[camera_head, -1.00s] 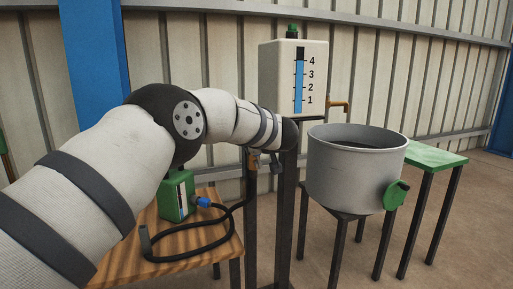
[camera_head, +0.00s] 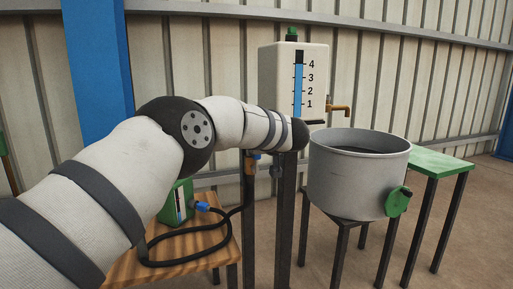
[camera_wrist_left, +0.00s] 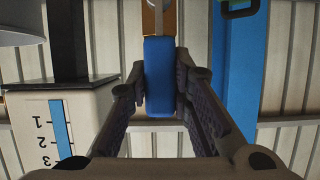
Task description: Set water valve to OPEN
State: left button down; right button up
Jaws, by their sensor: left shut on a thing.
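In the left wrist view a blue handle (camera_wrist_left: 159,78) sits between the two dark fingers of my left gripper (camera_wrist_left: 160,92), which is shut on it. A brown-gold part (camera_wrist_left: 160,20) continues from the handle's upper end in that view. In the head view a small blue and brass fitting (camera_head: 251,165) shows below my left wrist, on a dark post. The white water tank (camera_head: 282,75) stands behind, with a blue level column marked 1 to 4. My right gripper is not in view.
A grey pot (camera_head: 352,180) with a green knob (camera_head: 398,200) stands right of the posts, beside a green-topped table (camera_head: 440,162). A brass spout (camera_head: 342,110) juts from the tank. A wooden table (camera_head: 205,255) carries a green box (camera_head: 178,198) and black hose (camera_head: 190,262).

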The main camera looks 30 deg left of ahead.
pick_arm(q)
jog(key=c, duration=1.4)
grip_release()
jog(key=shift+w, duration=0.1)
jog(key=v, duration=1.2)
jog(key=shift+d, duration=0.1)
